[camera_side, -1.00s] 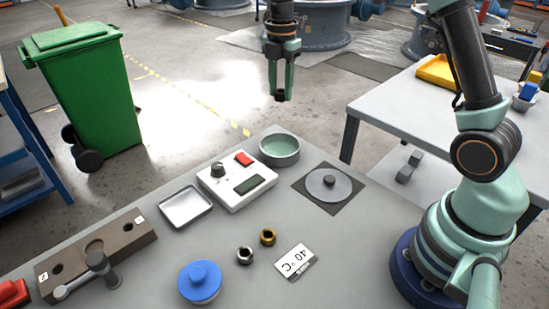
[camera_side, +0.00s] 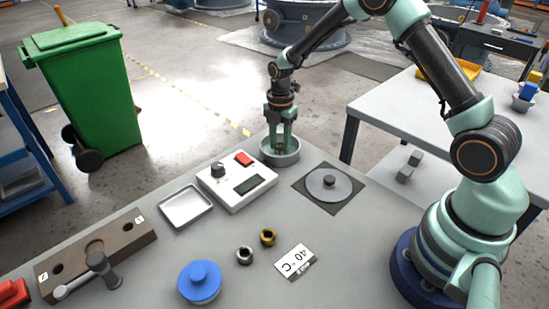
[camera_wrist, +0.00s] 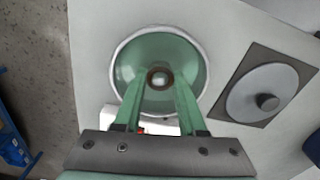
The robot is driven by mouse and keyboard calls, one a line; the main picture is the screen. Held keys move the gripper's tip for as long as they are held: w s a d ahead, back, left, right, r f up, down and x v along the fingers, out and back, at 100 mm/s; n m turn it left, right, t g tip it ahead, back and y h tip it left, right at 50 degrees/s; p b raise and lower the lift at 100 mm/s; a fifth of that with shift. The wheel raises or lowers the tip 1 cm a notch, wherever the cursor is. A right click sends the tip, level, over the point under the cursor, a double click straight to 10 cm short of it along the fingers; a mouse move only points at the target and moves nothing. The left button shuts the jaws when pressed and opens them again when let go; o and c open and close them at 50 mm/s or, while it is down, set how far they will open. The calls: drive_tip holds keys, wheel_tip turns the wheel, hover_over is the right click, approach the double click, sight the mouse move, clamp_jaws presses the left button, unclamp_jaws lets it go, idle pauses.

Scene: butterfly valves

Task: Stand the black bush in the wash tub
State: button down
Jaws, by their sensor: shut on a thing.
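The wash tub (camera_side: 291,158) is a round grey-green bowl at the back edge of the grey bench. In the wrist view the tub (camera_wrist: 196,62) is a green bowl with a pale rim. My gripper (camera_side: 280,147) points down into the tub, its fingertips within the rim. In the wrist view my gripper (camera_wrist: 159,84) is shut on the black bush (camera_wrist: 159,77), a small dark ring with a pale centre, seen near the tub's middle. The fingers and tub wall mostly hide the bush in the side view. I cannot tell whether it touches the tub floor.
A white control box (camera_side: 237,185) with a red button stands left of the tub. A round grey disc (camera_side: 329,185) on a dark mat lies to the right. A steel bush (camera_side: 245,256), a brass bush (camera_side: 268,237) and a blue-lidded pot (camera_side: 200,282) stand nearer the front.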

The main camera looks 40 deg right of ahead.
drive_tip(key=shift+f, duration=0.3)
drive_tip(key=shift+c, duration=2.4)
unclamp_jaws()
drive_tip(key=s+a+r+m+t, duration=0.1)
drive_tip(key=s+r+m, duration=0.1)
drive_tip(key=r, duration=0.7)
drive_tip(key=s+r+m, duration=0.1)
drive_tip(key=r+m, duration=0.1)
drive_tip(key=r, duration=0.7)
drive_tip(key=s+a+r+m+t, duration=0.1)
drive_tip(key=s+r+m+t, duration=0.1)
drive_tip(key=s+m, duration=0.6)
drive_tip(key=s+a+r+m+t, duration=0.2)
drive_tip(key=s+r+m, duration=0.2)
drive_tip(key=s+m, duration=0.4)
drive_tip(key=shift+a+t, duration=0.2)
drive_tip(key=shift+t, duration=0.1)
